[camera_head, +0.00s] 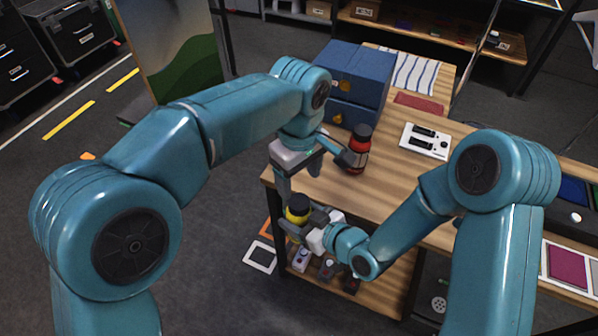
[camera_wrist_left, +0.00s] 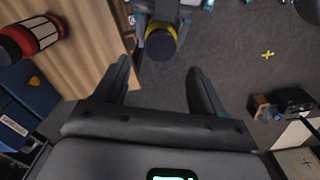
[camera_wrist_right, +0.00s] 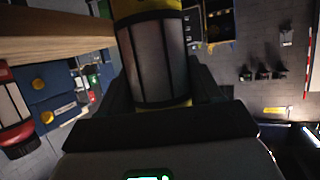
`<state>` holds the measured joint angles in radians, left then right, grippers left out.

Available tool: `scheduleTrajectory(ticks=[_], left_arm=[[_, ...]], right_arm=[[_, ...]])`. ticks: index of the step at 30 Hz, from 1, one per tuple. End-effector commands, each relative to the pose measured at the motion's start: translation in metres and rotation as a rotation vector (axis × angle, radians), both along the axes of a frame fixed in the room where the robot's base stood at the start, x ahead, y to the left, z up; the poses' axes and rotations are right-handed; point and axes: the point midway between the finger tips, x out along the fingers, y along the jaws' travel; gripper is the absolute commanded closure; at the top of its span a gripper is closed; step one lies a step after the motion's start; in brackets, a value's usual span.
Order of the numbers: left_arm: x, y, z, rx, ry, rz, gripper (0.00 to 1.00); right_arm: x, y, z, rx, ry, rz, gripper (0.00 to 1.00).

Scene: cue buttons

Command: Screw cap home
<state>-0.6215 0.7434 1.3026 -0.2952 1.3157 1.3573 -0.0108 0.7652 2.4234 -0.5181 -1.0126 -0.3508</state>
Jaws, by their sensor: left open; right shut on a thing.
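A yellow container (camera_head: 297,215) with a dark round top is held by my right gripper (camera_head: 303,222) off the table's near left edge. In the right wrist view its grey-panelled side (camera_wrist_right: 155,62) stands between the fingers. In the left wrist view, the dark top (camera_wrist_left: 160,44) faces the camera, ringed with yellow. I cannot tell how far any cap is screwed down. My left gripper (camera_head: 316,174) is open and empty above the container. Its fingers (camera_wrist_left: 158,90) are spread apart in the left wrist view, with the container beyond their tips.
A red bottle with a black cap (camera_head: 358,152) stands on the wooden table (camera_head: 385,185), close to my left gripper. Blue drawers (camera_head: 352,82) stand behind it. A white panel with black slots (camera_head: 425,141) lies to the right. A lower shelf (camera_head: 380,297) holds small items.

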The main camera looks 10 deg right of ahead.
Motion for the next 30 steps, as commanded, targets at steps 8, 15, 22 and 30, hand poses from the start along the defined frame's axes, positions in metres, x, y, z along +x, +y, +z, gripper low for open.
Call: scheduleTrajectory(ticks=[8,15,22,30], left_arm=[[-0.001,0.001,-0.044,0.003,0.004,-0.002,0.30],[-0.001,0.001,-0.070,0.002,0.003,0.000,0.30],[0.000,0.001,-0.074,0.001,0.001,-0.001,0.30],[0.000,0.001,-0.074,0.001,0.001,-0.001,0.76]], right_arm=[[0.000,0.000,0.001,0.001,-0.002,0.000,1.00],[0.000,0.000,0.001,0.001,-0.002,0.000,1.00],[0.000,0.000,0.001,0.001,-0.002,0.000,1.00],[0.000,0.000,0.001,0.001,-0.002,0.000,1.00]])
